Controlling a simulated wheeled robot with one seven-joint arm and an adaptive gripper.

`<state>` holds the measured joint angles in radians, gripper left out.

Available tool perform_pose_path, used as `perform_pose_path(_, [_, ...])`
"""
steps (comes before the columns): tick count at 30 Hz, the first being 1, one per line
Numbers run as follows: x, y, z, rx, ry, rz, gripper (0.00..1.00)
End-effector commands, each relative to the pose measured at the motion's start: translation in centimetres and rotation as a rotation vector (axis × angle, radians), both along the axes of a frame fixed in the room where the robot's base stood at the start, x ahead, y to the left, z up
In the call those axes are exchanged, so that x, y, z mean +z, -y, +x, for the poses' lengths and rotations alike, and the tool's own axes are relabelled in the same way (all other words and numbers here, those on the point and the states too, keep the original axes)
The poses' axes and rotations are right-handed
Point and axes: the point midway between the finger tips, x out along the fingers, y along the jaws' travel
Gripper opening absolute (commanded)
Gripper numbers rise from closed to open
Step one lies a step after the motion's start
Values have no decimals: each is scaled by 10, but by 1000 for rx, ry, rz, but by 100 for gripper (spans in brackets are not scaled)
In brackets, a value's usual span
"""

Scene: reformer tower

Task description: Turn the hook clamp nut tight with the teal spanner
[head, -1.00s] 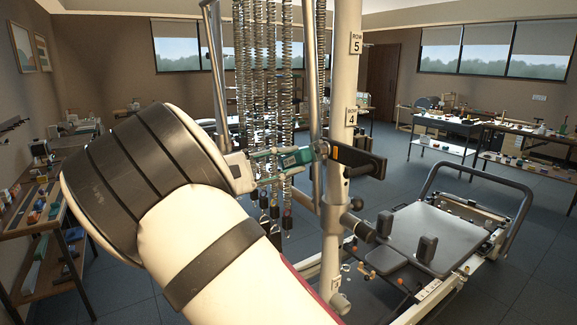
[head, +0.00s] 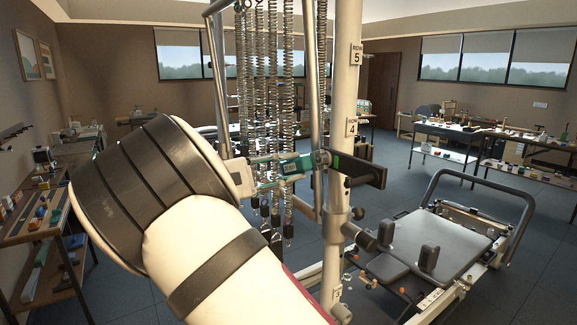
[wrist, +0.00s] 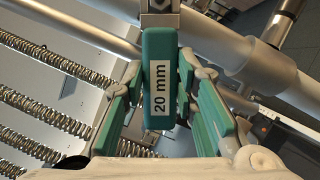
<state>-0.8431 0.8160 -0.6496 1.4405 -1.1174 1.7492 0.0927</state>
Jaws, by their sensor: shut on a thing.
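The teal spanner (wrist: 158,95), labelled "20 mm", lies between the two fingers of my gripper (wrist: 160,70). Its metal head (wrist: 158,18) is at the top edge of the wrist view, against a dark fitting; whether it is seated around the nut cannot be seen. In the head view the spanner (head: 290,166) lies roughly level, with my gripper (head: 268,172) shut on it. It points right towards a black clamp-like part (head: 362,172) at the white post. The hook clamp nut is not clearly visible.
The white post (head: 344,90), marked with row numbers, stands just right of the spanner. Hanging springs (head: 265,90) are close behind my gripper. A reformer carriage (head: 440,245) is at lower right. Loaded benches line the room, with open floor between.

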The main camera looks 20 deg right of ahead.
Motion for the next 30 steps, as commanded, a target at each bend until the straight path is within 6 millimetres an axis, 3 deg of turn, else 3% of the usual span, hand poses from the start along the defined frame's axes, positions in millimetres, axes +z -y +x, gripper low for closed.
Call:
perform_pose_path(11, [-1, 0, 1, 0, -5, -2, 0])
perform_pose_path(30, [-10, -6, 20, 0, -5, -2, 0])
